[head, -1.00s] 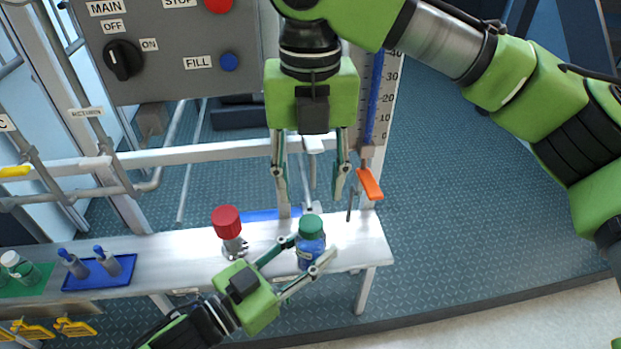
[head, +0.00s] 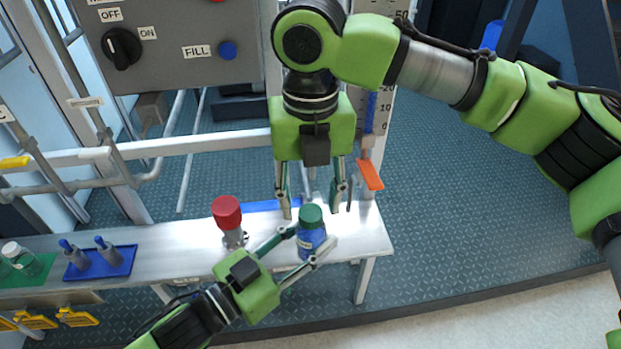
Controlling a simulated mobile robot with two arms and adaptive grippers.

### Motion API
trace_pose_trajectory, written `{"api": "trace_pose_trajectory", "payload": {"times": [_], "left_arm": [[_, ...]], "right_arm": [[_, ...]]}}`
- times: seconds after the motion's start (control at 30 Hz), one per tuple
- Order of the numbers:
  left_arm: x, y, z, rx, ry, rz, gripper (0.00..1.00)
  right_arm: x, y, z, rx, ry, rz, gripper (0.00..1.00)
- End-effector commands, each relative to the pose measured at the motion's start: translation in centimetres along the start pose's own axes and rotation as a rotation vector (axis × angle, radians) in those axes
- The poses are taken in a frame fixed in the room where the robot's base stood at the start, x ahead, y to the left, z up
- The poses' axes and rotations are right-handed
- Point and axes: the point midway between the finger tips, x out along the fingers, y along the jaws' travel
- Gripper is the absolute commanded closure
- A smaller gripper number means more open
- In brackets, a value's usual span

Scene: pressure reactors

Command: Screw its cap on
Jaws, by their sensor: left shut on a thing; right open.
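A blue bottle (head: 309,242) with a green cap (head: 310,216) on its top stands upright at the right part of the metal bench (head: 362,236). My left gripper (head: 308,246) is shut on the bottle, one finger on each side of its body. My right gripper (head: 311,208) points straight down above the bottle. It is open, its two fingers at either side of the cap and apart from it as far as I can see. Whether the cap is threaded on or only resting cannot be told.
A red-topped valve (head: 227,213) stands left of the bottle. A blue tray (head: 122,268) with two grey blue-tipped items and a green mat (head: 38,271) with a white-capped bottle lie further left. An orange lever (head: 370,174) hangs behind, right of my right gripper. The control panel is behind.

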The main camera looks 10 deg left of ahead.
Motion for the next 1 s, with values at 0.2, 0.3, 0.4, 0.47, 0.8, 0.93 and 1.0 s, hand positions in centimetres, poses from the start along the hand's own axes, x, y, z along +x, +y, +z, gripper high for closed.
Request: {"api": "trace_pose_trajectory", "payload": {"times": [0.2,0.3,0.4,0.47,0.8,0.93,1.0], "left_arm": [[0.0,0.0,-0.1,0.0,0.002,0.001,1.0],[0.0,0.0,-0.1,0.0,0.002,0.001,1.0],[0.0,0.0,-0.1,0.0,0.002,0.001,1.0],[0.0,0.0,-0.1,0.0,0.002,0.001,1.0],[0.0,0.0,-0.1,0.0,0.002,0.001,1.0],[0.0,0.0,-0.1,0.0,0.002,0.001,1.0],[0.0,0.0,-0.1,0.0,0.002,0.001,1.0]], "right_arm": [[1.8,0.0,0.0,0.0,-0.001,0.0,0.57],[2.0,0.0,0.0,0.0,-0.001,0.0,0.57],[2.0,0.0,0.0,0.0,-0.001,0.0,0.57],[2.0,0.0,0.0,0.001,-0.001,0.0,0.57],[1.9,0.0,0.0,0.001,-0.001,0.0,0.97],[1.9,0.0,0.0,0.036,0.0,0.0,0.97],[2.0,0.0,0.0,0.106,0.0,0.001,0.97]]}}
